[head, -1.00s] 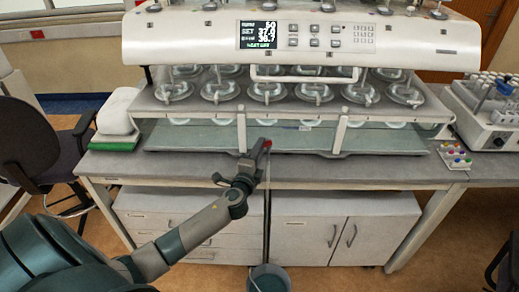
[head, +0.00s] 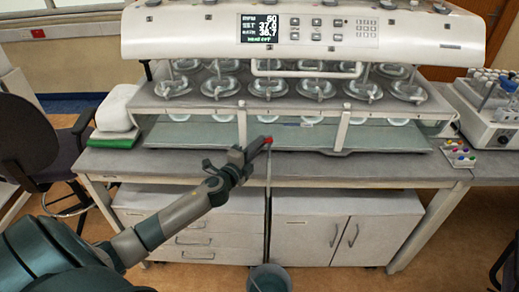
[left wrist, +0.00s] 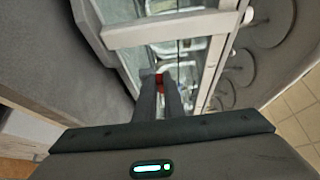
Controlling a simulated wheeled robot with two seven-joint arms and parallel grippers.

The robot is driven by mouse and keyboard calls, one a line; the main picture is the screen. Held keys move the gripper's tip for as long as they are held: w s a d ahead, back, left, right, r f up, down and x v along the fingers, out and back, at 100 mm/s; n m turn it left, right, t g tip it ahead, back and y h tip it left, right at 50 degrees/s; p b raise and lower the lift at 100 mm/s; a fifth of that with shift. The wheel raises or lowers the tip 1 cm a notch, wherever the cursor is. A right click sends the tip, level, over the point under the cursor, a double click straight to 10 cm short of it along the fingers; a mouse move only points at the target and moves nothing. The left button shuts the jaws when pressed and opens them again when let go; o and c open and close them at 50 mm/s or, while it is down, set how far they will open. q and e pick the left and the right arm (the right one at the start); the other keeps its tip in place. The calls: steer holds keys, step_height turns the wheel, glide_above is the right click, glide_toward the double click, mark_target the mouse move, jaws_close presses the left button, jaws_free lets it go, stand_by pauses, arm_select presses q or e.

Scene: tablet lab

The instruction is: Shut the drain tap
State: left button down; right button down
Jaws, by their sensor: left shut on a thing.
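The drain tap's red handle (head: 268,139) shows at the front of the bath, above the bench's front edge. My left gripper (head: 261,146) reaches it from the lower left and is shut on it. In the left wrist view, the red handle (left wrist: 160,80) shows between the tips of my left fingers (left wrist: 159,88). The fingers hide most of the tap, so I cannot tell its exact angle. My right gripper is not in view.
The bath machine (head: 300,95) with several round vessels fills the bench behind the tap. A green pad (head: 115,139) lies at left, and a small tray of coloured pieces (head: 459,152) at right. White cabinets (head: 345,205) stand under the bench (head: 400,168). A dark chair (head: 28,145) is at left.

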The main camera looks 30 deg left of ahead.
arm_select(q)
steer(key=h, duration=0.1)
steer(key=m+h+b, duration=0.1)
steer(key=a+m+h+b, duration=0.1)
steer(key=shift+w+f, duration=0.2)
steer(key=shift+f, duration=0.05)
steer(key=shift+w+r+m+g+h+b, duration=0.15)
steer(key=shift+m+g+h+b, duration=0.15)
steer(key=shift+m+h+b, duration=0.5)
steer(key=c, duration=1.9)
jaws_free()
steer(key=shift+o, duration=0.2)
